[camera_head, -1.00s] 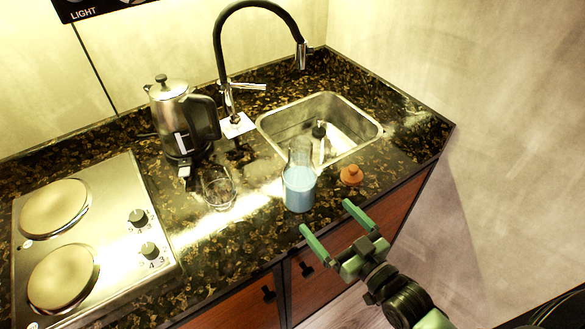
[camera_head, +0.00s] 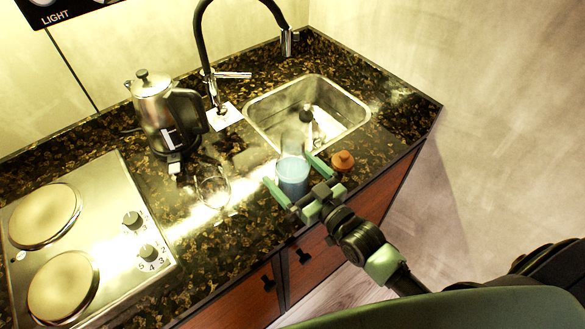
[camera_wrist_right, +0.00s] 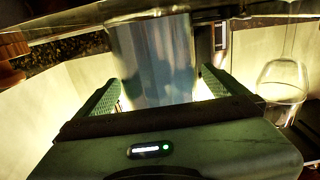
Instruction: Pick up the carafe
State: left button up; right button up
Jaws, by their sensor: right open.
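The carafe (camera_head: 293,172) is a clear glass vessel with pale blue liquid. It stands upright on the dark speckled counter, just in front of the sink. My right gripper (camera_head: 294,172) is open, with one green finger on each side of the carafe. In the right wrist view the carafe (camera_wrist_right: 155,60) fills the middle between the two open fingers (camera_wrist_right: 160,88). I cannot tell whether either finger touches it. The carafe's base is hidden behind the gripper body in the wrist view. My left gripper is not in view.
An orange-brown stopper (camera_head: 342,160) sits right of the carafe, close to the right finger. An empty glass (camera_head: 213,190) stands to the left. Behind are a metal kettle (camera_head: 160,112), a black faucet (camera_head: 203,45) and the sink (camera_head: 335,90). A two-plate hob (camera_head: 112,190) lies at left.

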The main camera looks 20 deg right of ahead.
jog(key=shift+s, duration=0.1)
jog(key=c, duration=1.9)
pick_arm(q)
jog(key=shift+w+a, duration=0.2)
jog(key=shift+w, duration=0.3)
pick_arm(e)
jog(key=shift+r, duration=0.2)
jog(key=shift+c, duration=1.3)
jog(key=shift+r, duration=0.1)
